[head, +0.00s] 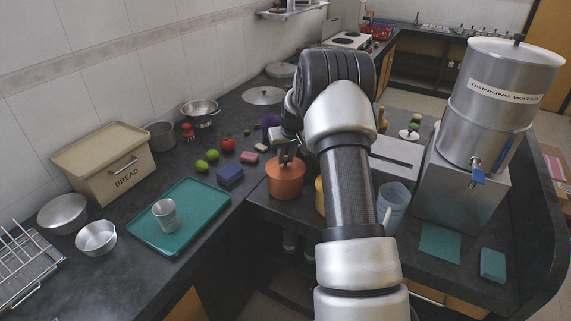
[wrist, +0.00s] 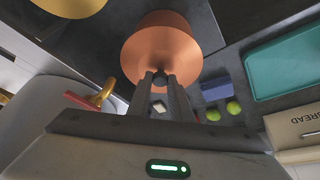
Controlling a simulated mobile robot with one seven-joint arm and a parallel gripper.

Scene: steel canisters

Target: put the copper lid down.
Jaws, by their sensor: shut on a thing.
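The copper lid (head: 278,164) is a shallow copper cone with a dark knob; it faces me in the wrist view (wrist: 158,50). My gripper (head: 288,152) is shut on the lid's knob, and its two fingers (wrist: 160,79) close on it from both sides. The lid is at the top of the copper canister (head: 286,184), which stands upright near the counter's inner corner. Part of the canister wall shows beyond the lid in the wrist view (wrist: 163,17). I cannot tell whether a small gap lies between lid and rim.
A blue block (head: 230,175), limes and a pink block lie left of the canister. A teal tray (head: 183,222) with a metal cup is further left, near the bread box (head: 106,163). A yellow canister (head: 319,194) is close on the right, partly behind my arm.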

